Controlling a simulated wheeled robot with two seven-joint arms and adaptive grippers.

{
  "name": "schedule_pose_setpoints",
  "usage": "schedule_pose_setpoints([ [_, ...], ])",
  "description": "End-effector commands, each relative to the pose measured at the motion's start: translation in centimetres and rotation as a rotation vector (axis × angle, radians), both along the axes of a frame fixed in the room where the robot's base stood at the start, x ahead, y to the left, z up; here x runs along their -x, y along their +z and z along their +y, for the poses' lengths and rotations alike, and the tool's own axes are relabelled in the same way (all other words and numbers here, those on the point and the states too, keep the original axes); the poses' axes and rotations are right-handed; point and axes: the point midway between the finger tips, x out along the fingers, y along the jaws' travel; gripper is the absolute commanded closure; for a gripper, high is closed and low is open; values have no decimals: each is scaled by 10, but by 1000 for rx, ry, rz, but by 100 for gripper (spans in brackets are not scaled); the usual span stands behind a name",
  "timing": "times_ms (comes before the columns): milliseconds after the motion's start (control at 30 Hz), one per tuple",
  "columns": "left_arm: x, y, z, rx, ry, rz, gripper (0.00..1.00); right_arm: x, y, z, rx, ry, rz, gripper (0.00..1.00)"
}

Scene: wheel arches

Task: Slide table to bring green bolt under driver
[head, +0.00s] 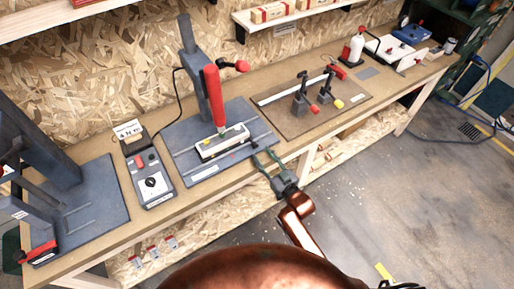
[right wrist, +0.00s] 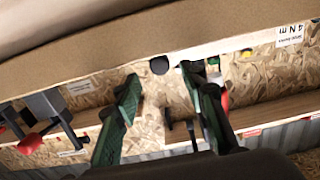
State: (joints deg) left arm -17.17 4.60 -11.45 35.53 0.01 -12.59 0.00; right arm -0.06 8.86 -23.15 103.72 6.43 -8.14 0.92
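The red driver (head: 213,98) hangs on a dark stand (head: 190,55) over a grey base plate. Below its tip is the pale sliding table (head: 224,143), a long block with small coloured marks on top. A small green spot (head: 221,130) shows at the driver's tip; I cannot tell if it is the green bolt. A dark round knob (head: 255,144) is at the table's right end. My right gripper (head: 266,158) is open at the bench's front edge, close to that knob. In the right wrist view its fingers (right wrist: 166,90) are spread, with a dark round knob (right wrist: 189,67) near one fingertip. My left gripper is not in view.
A control box (head: 150,182) stands left of the base plate, and a grey press (head: 75,215) further left. Right of it is a brown board (head: 310,105) with two clamps.

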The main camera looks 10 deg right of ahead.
Motion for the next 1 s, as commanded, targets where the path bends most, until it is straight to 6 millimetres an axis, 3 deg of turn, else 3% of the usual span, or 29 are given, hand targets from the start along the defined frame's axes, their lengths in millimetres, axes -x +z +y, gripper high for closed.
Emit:
schedule_pose_setpoints([
  [100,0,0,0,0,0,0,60,23,-1,-11,2,-1,1,62],
  [300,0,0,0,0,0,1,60,45,-1,-21,0,-1,1,62],
  [1000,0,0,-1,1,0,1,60,50,-3,-24,2,-2,5,62],
])
